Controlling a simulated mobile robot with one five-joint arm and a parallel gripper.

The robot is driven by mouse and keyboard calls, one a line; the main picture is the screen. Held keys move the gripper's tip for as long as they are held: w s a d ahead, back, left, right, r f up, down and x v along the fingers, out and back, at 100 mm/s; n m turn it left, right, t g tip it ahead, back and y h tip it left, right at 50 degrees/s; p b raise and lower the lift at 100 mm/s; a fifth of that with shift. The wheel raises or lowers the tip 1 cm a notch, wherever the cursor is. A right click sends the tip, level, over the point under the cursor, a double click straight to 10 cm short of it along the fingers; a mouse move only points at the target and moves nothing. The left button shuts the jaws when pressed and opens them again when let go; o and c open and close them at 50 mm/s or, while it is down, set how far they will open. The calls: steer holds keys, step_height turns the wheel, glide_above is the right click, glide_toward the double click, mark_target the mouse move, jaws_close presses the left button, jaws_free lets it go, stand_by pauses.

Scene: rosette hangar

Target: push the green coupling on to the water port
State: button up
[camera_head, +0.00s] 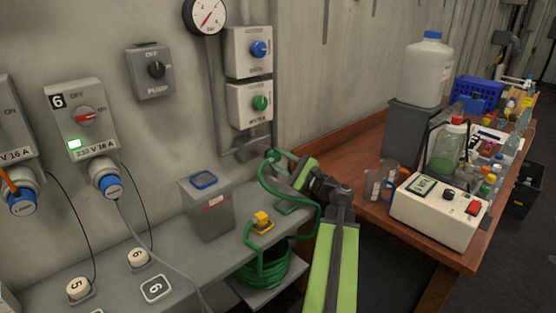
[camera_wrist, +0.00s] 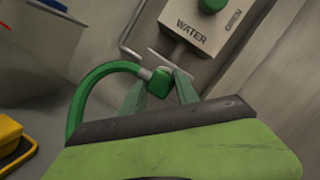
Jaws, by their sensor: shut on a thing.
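The green coupling (camera_wrist: 160,84) is between the two green fingers of my gripper (camera_wrist: 160,92), which is shut on it. A green hose (camera_wrist: 96,80) arcs from the coupling to the left and down. In the head view the coupling (camera_head: 272,154) and my gripper (camera_head: 286,163) are close to the wall, just below and right of the water box (camera_head: 250,104) with its green knob. The box also shows in the wrist view (camera_wrist: 190,36), marked WATER. The metal fitting below it (camera_head: 248,150) is partly hidden in the wrist view. I cannot tell whether the coupling touches the port.
A yellow item (camera_head: 261,222) and a grey bin (camera_head: 208,208) are left of my arm. A wooden bench (camera_head: 375,218) at right holds a white instrument (camera_head: 437,210) and bottles.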

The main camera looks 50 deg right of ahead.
steer(key=shift+w, duration=0.55)
steer(key=o, duration=1.3)
steer(key=shift+o, duration=0.2)
steer(key=shift+s, duration=0.1)
steer(key=b+v, duration=0.3)
steer(key=v, duration=1.4)
steer(key=shift+s, duration=0.15)
steer(key=shift+d, duration=0.1)
